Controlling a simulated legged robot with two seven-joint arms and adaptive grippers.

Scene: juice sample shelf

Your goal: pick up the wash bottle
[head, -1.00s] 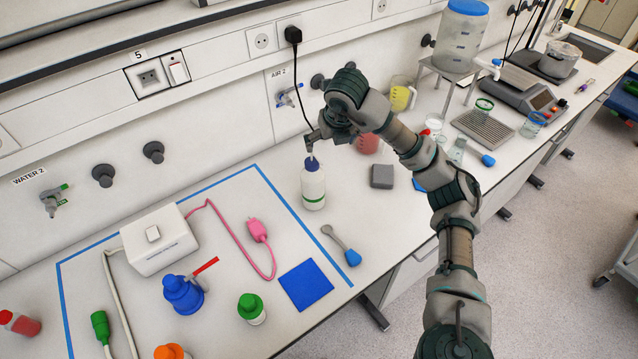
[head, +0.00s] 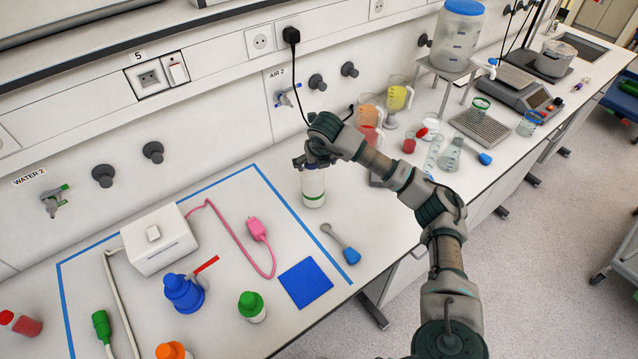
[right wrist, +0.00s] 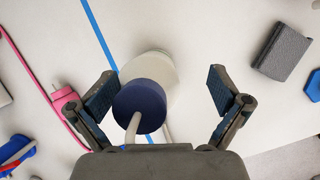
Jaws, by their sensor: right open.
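The wash bottle (head: 313,190) is white with a green band and stands upright on the bench, just right of the blue tape line. Its upper part is hidden by my right gripper (head: 313,161) in the head view. In the right wrist view its dark blue cap (right wrist: 140,106) with a pale tube and its white body (right wrist: 152,66) show between the two fingers of my right gripper (right wrist: 162,80). The fingers are open, one on each side, with the cap nearer the left finger; a clear gap shows at the right. My left gripper is not in view.
A grey block (right wrist: 283,52) and a blue-handled scoop (head: 341,245) lie to the right. A pink plug (head: 257,230), a white box (head: 158,240) and a blue mat (head: 305,283) are inside the taped area. Jugs (head: 398,95) and glassware stand behind.

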